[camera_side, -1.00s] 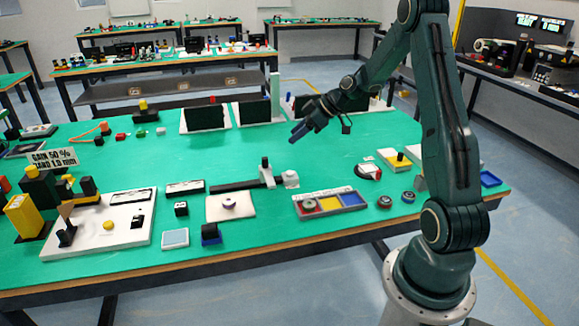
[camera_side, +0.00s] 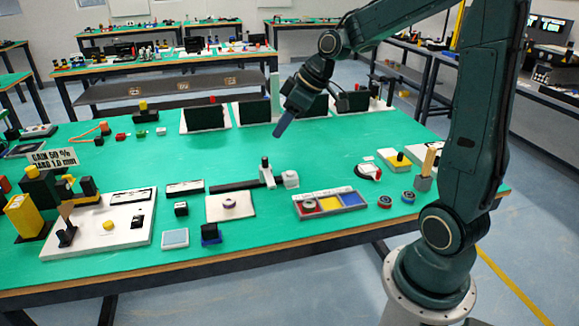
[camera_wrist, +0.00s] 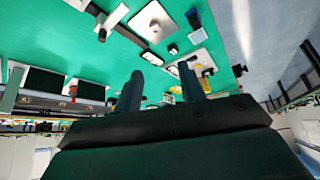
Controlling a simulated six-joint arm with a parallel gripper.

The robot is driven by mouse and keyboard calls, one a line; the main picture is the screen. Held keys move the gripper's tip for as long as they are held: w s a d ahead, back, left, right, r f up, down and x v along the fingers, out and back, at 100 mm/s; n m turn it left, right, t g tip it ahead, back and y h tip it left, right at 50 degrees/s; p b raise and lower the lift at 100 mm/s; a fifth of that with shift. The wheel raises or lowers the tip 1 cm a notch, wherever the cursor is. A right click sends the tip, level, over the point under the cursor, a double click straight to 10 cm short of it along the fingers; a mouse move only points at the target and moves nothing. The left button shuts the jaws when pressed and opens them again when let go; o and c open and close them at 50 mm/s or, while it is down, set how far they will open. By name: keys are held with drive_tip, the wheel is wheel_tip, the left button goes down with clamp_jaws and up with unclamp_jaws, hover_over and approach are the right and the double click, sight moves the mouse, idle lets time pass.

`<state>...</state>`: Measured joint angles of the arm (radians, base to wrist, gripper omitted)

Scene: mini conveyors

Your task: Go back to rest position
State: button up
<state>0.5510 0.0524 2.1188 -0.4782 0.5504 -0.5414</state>
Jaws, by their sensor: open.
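My gripper (camera_side: 283,122) hangs above the back middle of the green table, pointing down and slightly left, in front of the black panels. In the wrist view its two dark fingers (camera_wrist: 160,88) stand apart with nothing between them. In the side view the fingers overlap, so the gap between them is hidden. The gripper is clear of the table and touches nothing.
The green table (camera_side: 330,155) has free room in its middle. A tray with red, yellow and blue compartments (camera_side: 328,212) lies at the front right. A mini conveyor (camera_side: 236,185) lies mid-table. Black panels (camera_side: 205,117) stand along the back edge.

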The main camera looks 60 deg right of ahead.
drive_tip(key=s+a+r+m, duration=0.1)
drive_tip(key=s+a, duration=0.2)
drive_tip(key=s, duration=0.3)
drive_tip(key=s+a+r+m+h, duration=0.1)
drive_tip(key=s+a, duration=0.3)
drive_tip(key=s, duration=0.3)
drive_tip(key=s+a+r+m+h, duration=0.1)
drive_tip(key=s+a+r, duration=0.1)
drive_tip(key=s+a, duration=0.2)
drive_tip(key=s, duration=0.3)
drive_tip(key=shift+s+m, duration=0.2)
drive_tip(key=shift+m, duration=0.2)
